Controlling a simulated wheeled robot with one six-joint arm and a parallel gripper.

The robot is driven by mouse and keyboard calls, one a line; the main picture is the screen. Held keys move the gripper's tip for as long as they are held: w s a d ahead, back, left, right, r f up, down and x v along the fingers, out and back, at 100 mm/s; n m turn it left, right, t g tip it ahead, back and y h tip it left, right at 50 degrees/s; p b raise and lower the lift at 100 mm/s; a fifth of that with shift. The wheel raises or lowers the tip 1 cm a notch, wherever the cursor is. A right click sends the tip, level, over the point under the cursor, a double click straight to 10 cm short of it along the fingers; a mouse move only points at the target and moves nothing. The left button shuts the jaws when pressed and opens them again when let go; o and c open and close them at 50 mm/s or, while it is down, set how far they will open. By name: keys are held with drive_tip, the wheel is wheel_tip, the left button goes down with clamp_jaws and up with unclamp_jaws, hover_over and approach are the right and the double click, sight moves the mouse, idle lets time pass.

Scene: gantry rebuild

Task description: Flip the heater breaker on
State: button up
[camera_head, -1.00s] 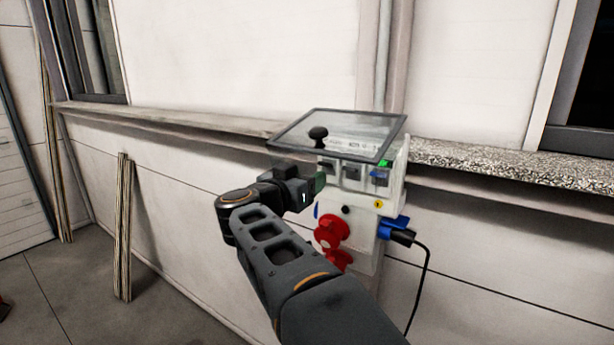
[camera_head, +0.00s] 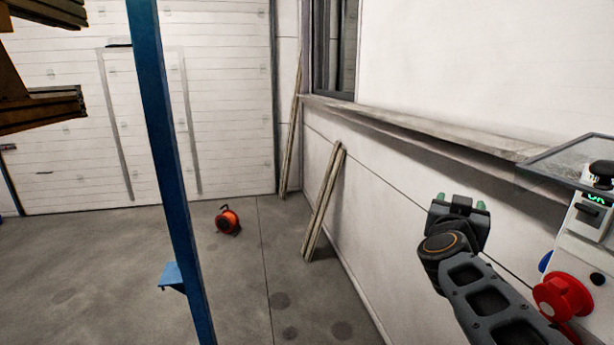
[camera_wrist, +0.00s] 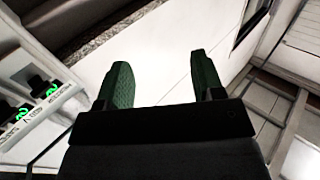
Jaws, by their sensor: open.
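The white breaker box (camera_head: 590,260) is cut off at the right edge of the head view. Its clear lid (camera_head: 570,160) is raised, with a black knob (camera_head: 602,170) on it. A breaker shows a lit green mark (camera_head: 596,198). The wrist view shows two black breaker switches at left, each beside a green mark (camera_wrist: 52,88) (camera_wrist: 22,113). A label strip (camera_wrist: 45,115) there is too blurred to read surely, so I cannot tell which is the heater. My gripper (camera_head: 460,200) is open and empty, left of the box; its green fingers show in the wrist view (camera_wrist: 162,78).
A red socket (camera_head: 562,297) juts from the box front. A ledge (camera_head: 430,125) runs along the white wall. Planks (camera_head: 323,205) lean on the wall.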

drive_tip(key=s+a+f+n+g+y, duration=0.1)
drive_tip(key=a+f+n+g+y, duration=0.2)
drive_tip(key=a+f+n+y, duration=0.7)
drive_tip(key=s+a+f+m+g+b, duration=0.1)
drive_tip(key=s+a+f+g+b, duration=0.1)
drive_tip(key=s+f, duration=0.4)
drive_tip(key=s+a+f+m+g+y+b, duration=0.1)
drive_tip(key=s+f+g, duration=0.4)
drive_tip(key=f, duration=0.5)
drive_tip(key=shift+s+a+f+m+b, duration=0.15)
drive_tip(key=shift+s+a+m+b, duration=0.35)
drive_tip(key=shift+s+a+b, duration=0.5)
drive_tip(key=shift+s+a, duration=0.15)
